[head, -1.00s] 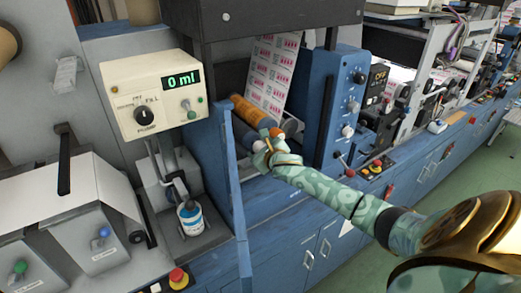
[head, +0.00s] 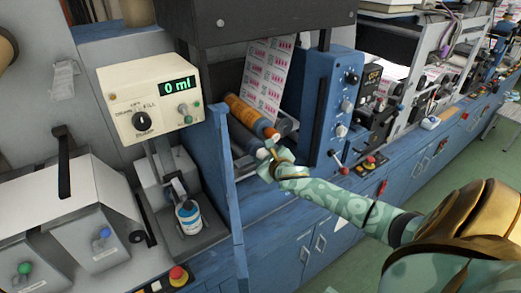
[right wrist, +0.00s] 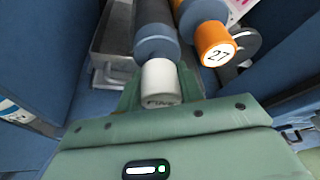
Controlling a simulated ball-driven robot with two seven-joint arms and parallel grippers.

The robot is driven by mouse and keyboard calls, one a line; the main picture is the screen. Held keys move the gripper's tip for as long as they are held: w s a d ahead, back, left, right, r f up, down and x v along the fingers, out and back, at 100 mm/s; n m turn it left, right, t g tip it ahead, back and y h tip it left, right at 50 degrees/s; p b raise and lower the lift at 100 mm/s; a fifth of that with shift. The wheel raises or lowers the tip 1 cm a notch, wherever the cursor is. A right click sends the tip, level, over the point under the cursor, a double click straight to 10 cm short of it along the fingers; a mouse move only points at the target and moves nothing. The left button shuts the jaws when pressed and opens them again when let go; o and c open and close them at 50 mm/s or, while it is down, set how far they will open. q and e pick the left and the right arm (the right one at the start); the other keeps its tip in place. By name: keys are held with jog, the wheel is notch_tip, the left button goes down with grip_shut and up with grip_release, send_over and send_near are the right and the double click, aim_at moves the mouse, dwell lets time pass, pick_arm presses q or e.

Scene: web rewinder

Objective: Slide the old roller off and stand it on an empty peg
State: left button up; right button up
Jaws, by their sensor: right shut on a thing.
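A dark grey-blue roller (head: 247,138) lies in the blue machine, and its near end is a white cap. In the right wrist view this roller (right wrist: 155,28) runs away from me, and its white end (right wrist: 160,80) carries faint lettering. My right gripper (head: 271,160) is shut on that white end, with a green finger on either side in the right wrist view (right wrist: 160,88). The dark roller's far end is hidden. My left gripper is out of view. I cannot make out an empty peg.
A printed web (head: 268,75) runs down behind the rollers. A blue upright panel (head: 226,170) stands close on the left, and a blue control housing (head: 335,105) on the right. A cream meter box reading 0 ml (head: 150,95) is further left.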

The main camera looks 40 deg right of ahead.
jog(key=s+a+p, duration=0.1)
jog(key=s+p, duration=0.2)
jog(key=s, duration=0.7)
jog(key=shift+p, duration=0.4)
jog(key=shift+s, duration=0.1)
jog(key=o, duration=1.8)
jog(key=shift+c, duration=0.2)
jog(key=shift+s+a, duration=0.1)
jog(key=p+v, duration=0.4)
jog(key=v, duration=0.4)
jog(key=shift+s+r, duration=0.15)
jog(key=shift+s, duration=0.25)
jog(key=shift+a, duration=0.1)
